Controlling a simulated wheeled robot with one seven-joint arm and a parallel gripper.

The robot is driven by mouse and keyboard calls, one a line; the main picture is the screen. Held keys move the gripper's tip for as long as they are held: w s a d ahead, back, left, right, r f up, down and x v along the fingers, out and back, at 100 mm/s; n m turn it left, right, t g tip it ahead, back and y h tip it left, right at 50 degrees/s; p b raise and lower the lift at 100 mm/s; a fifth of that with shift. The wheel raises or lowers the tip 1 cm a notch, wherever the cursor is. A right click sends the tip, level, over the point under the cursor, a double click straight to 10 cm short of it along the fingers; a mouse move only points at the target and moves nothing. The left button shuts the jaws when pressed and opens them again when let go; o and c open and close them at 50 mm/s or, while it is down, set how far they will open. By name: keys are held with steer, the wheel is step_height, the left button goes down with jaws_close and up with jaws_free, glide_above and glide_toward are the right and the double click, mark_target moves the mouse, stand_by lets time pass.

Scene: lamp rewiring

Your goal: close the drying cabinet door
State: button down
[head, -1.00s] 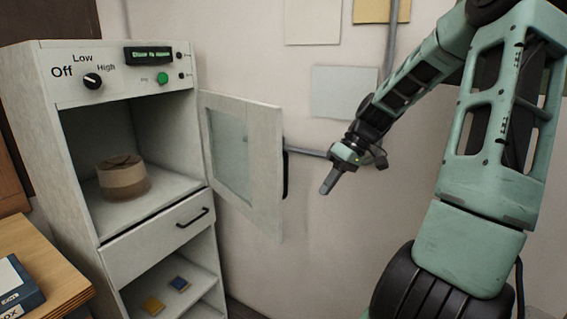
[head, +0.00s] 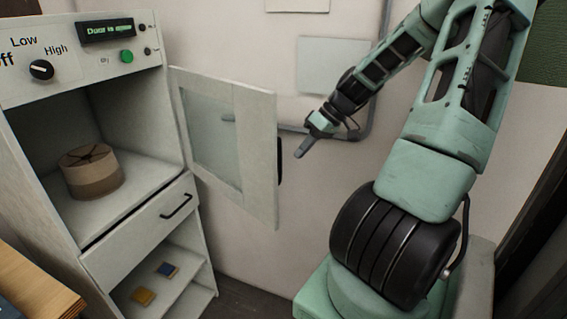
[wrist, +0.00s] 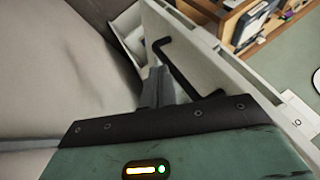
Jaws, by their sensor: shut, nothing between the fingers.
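The drying cabinet (head: 105,222) stands at left with its upper compartment open. Its door (head: 255,150), a pale frame with a glass pane, is swung wide open to the right, near the wall. The door's black handle (head: 280,160) shows at its outer edge in the head view. My gripper (head: 299,154) is shut and empty, just right of that edge in the head view. In the wrist view my gripper (wrist: 158,75) points at the door (wrist: 215,62), close beside the black handle (wrist: 183,70). I cannot tell whether they touch.
A brown round object (head: 90,175) sits inside the compartment. Below are a closed drawer (head: 140,225) and a shelf with small yellow and blue pieces. A wooden table (head: 35,290) is at lower left. A conduit (head: 365,115) runs along the wall behind my arm.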

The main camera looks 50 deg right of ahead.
steer(key=w+a+f+p, duration=0.2)
steer(key=a+f, duration=0.1)
steer(key=a, duration=0.2)
steer(key=shift+a, duration=0.35)
steer(key=shift+a+f, duration=0.1)
